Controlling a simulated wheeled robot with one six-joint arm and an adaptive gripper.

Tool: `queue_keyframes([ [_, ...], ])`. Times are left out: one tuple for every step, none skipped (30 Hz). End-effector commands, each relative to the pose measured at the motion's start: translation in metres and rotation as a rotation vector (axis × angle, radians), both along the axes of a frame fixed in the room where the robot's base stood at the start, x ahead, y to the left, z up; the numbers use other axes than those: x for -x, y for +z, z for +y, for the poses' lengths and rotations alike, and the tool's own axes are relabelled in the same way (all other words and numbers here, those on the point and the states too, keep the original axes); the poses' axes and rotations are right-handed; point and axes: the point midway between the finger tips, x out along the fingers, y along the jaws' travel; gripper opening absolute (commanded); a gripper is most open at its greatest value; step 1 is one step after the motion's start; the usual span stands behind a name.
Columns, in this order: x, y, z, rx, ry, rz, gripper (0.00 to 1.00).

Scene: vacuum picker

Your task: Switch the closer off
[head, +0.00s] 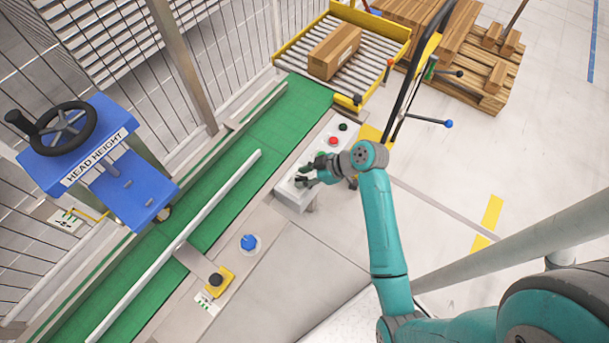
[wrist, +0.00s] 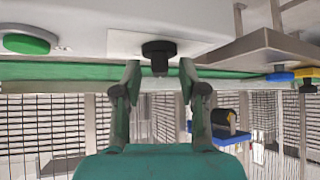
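A black switch knob (wrist: 158,50) sticks out from a pale panel in the wrist view. My gripper (wrist: 159,72) is open, with one fingertip on each side of the knob and a visible gap to it on both sides. In the head view my gripper (head: 305,178) is over the small light grey box (head: 296,198) beside the conveyor, and its fingers partly cover the box top. A green button (wrist: 27,44) is on the panel to the left of the knob in the wrist view. I cannot read the knob's setting.
A red button (head: 333,140) and a dark button (head: 343,127) sit on the frame behind my gripper. The green belt (head: 220,190), a blue knob (head: 249,242) and a yellow-based black button (head: 216,281) are to the left. A carton (head: 334,51) stands on the rollers.

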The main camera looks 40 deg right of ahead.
Motion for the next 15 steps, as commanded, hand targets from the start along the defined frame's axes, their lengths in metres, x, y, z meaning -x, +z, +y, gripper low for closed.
queue_keyframes([
  [0.000, 0.000, 0.000, 0.000, 0.000, 0.000, 0.42],
  [0.000, 0.000, 0.000, 0.000, 0.000, 0.000, 0.42],
  [0.000, 0.000, 0.000, 0.000, 0.000, 0.000, 0.42],
  [0.001, 0.001, -0.001, 0.000, 0.000, 0.000, 0.42],
  [0.001, 0.002, -0.001, 0.000, -0.001, 0.000, 0.42],
  [0.002, 0.003, -0.003, 0.000, -0.001, 0.000, 0.42],
  [0.004, 0.005, -0.004, 0.000, -0.001, 0.000, 0.42],
  [0.005, 0.007, -0.006, -0.001, -0.003, -0.001, 0.42],
  [0.008, 0.011, -0.009, 0.000, -0.004, -0.001, 0.42],
  [0.010, 0.015, -0.011, 0.000, -0.003, -0.002, 0.42],
  [0.013, 0.018, -0.014, 0.001, -0.004, -0.002, 0.42],
  [0.017, 0.024, -0.017, 0.002, -0.005, -0.001, 0.42],
  [0.020, 0.028, -0.021, 0.001, -0.005, -0.002, 0.42],
  [0.023, 0.032, -0.024, 0.001, -0.005, -0.002, 0.42],
  [0.027, 0.039, -0.028, 0.001, -0.006, -0.003, 0.42],
])
